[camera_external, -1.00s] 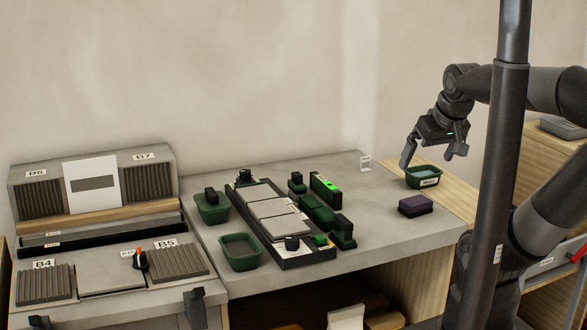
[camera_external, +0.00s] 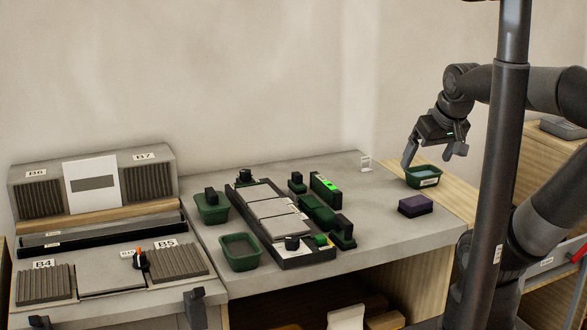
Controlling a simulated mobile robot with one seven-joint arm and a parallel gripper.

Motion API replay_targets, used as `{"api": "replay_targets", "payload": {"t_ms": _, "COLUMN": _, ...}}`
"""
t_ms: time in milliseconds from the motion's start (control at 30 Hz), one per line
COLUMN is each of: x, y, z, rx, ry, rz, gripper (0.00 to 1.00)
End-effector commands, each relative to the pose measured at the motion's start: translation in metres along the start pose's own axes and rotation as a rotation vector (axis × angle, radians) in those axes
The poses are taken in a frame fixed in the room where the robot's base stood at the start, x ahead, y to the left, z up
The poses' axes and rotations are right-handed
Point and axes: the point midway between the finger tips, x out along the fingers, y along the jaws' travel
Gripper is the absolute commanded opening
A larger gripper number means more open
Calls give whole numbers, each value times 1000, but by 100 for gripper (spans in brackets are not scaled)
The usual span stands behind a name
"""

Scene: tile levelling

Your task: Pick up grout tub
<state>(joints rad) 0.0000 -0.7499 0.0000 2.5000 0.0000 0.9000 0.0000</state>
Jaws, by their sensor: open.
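Several green tubs stand on the grey worktop, and I cannot read which one is the grout tub. One tub (camera_external: 430,182) with a white label and a bluish-grey filling stands at the right end. Another open tub (camera_external: 240,262) with dark grey contents stands at the front left. A third tub (camera_external: 212,215) behind it has a black handled thing in it. My gripper (camera_external: 431,158) is open and points down just above the right-hand tub. Its fingers are spread, with nothing between them. I cannot tell whether the left finger touches the rim.
A purple-black block (camera_external: 415,206) lies in front of the right-hand tub. A dark tray with pale tiles (camera_external: 272,208) fills the middle, with green and black tools beside it. A small clear stand (camera_external: 366,164) is at the back edge.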

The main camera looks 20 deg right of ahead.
Motion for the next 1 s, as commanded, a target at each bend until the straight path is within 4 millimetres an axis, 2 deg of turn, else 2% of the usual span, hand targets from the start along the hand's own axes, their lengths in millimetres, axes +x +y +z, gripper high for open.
{"api": "replay_targets", "payload": {"t_ms": 300, "x": 0, "y": -1, "z": -2, "rx": 0, "ry": -2, "rz": -2, "gripper": 87}}
{"api": "replay_targets", "payload": {"t_ms": 467, "x": 4, "y": -15, "z": -19, "rx": 0, "ry": -36, "rz": -25, "gripper": 87}}
{"api": "replay_targets", "payload": {"t_ms": 567, "x": 9, "y": -34, "z": -38, "rx": 3, "ry": -78, "rz": -47, "gripper": 87}}
{"api": "replay_targets", "payload": {"t_ms": 767, "x": 27, "y": -85, "z": -75, "rx": 9, "ry": -171, "rz": -79, "gripper": 87}}
{"api": "replay_targets", "payload": {"t_ms": 1000, "x": 56, "y": -163, "z": -104, "rx": 13, "ry": -280, "rz": -89, "gripper": 87}}
